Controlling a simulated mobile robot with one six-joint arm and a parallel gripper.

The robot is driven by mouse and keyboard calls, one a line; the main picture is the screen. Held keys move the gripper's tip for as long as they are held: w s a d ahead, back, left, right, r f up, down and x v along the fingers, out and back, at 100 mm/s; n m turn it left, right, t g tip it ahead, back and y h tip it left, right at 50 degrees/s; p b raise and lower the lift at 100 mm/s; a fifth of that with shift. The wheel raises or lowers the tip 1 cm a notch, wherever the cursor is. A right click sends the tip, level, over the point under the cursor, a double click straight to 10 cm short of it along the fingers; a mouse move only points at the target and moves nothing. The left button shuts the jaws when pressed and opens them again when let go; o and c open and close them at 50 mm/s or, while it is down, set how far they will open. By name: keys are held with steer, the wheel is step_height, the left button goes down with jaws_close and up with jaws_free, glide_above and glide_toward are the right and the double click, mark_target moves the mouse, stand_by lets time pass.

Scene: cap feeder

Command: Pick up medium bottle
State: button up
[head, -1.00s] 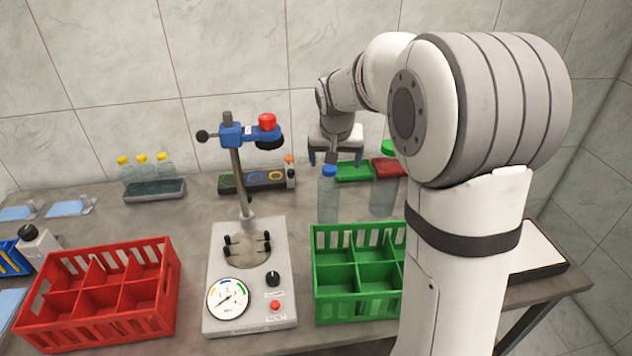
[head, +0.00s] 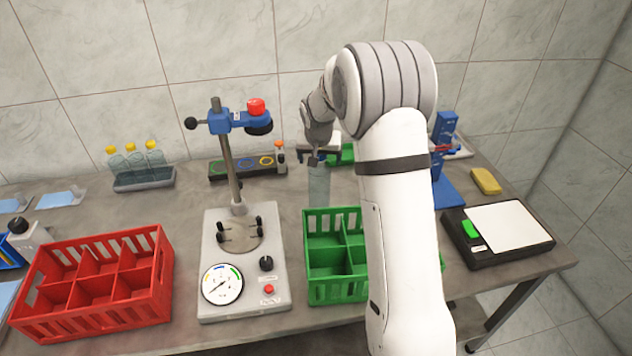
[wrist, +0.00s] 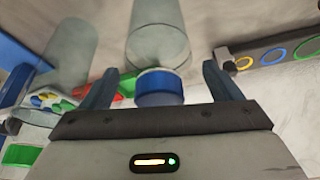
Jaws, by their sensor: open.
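The medium bottle (head: 319,185) is clear, with a blue cap, and stands upright on the table behind the green crate. In the head view my gripper (head: 316,158) is at its top and hides the cap. In the wrist view the blue cap (wrist: 160,86) lies between the two fingers of my gripper (wrist: 158,72), with a gap on both sides. The fingers are open and hold nothing.
A larger clear bottle (wrist: 72,52) stands close by, left in the wrist view. The green crate (head: 322,292) is in front; the gauge stand (head: 245,285) and red crate (head: 150,325) are to the left. A black strip with coloured rings (head: 230,175) lies behind.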

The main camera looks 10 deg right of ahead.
steer(key=shift+c, duration=0.4)
steer(key=shift+r, duration=0.1)
steer(key=c, duration=1.7)
